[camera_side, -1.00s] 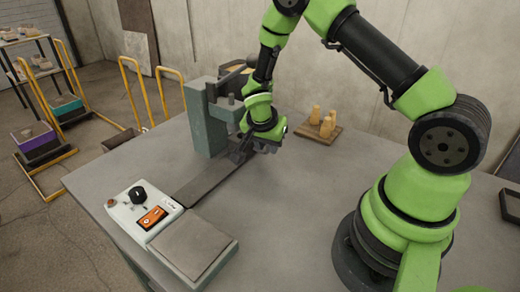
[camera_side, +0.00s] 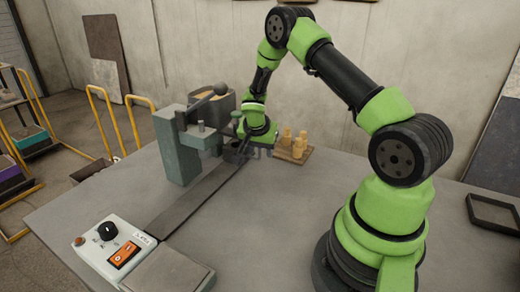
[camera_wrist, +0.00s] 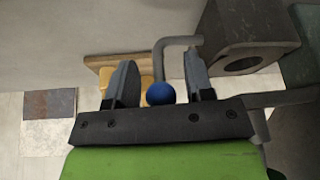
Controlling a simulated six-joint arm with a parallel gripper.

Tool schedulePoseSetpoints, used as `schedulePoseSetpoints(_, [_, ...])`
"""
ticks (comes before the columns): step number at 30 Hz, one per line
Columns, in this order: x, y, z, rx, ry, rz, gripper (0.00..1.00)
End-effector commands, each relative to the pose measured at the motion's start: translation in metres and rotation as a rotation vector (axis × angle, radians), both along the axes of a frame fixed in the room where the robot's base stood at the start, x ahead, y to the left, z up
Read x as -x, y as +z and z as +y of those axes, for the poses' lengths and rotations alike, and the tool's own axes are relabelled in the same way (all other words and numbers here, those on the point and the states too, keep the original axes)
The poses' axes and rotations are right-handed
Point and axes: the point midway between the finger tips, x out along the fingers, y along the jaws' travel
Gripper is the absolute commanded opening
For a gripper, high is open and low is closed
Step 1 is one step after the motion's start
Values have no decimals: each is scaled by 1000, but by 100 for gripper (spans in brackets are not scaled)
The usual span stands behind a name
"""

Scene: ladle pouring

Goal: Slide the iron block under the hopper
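The iron block (camera_wrist: 228,55), dark grey with a round hole in its top, shows in the wrist view. A bent rod runs from beside it to a blue ball knob (camera_wrist: 160,93). My gripper (camera_wrist: 160,82) has its two fingers apart, one either side of the knob, with gaps visible. In the side view my gripper (camera_side: 240,148) is low at the far end of the dark rail (camera_side: 195,200) and partly hides the dark block there. What looks like the hopper (camera_side: 226,103), a dark round container with tan contents, stands behind the grey-green post (camera_side: 176,152).
A lever (camera_side: 206,96) with a ball end sits on the post. A wooden board (camera_side: 303,158) with several tan pegs lies to the right of my gripper. A control box (camera_side: 112,250) stands at the front left and an empty dark tray (camera_side: 490,215) at the right. The middle table is clear.

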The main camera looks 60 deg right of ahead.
Motion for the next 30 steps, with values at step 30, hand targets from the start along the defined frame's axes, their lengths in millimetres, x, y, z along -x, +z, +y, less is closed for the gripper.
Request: schedulePoseSetpoints(30, [9, 92, 38, -1, 1, 1, 48])
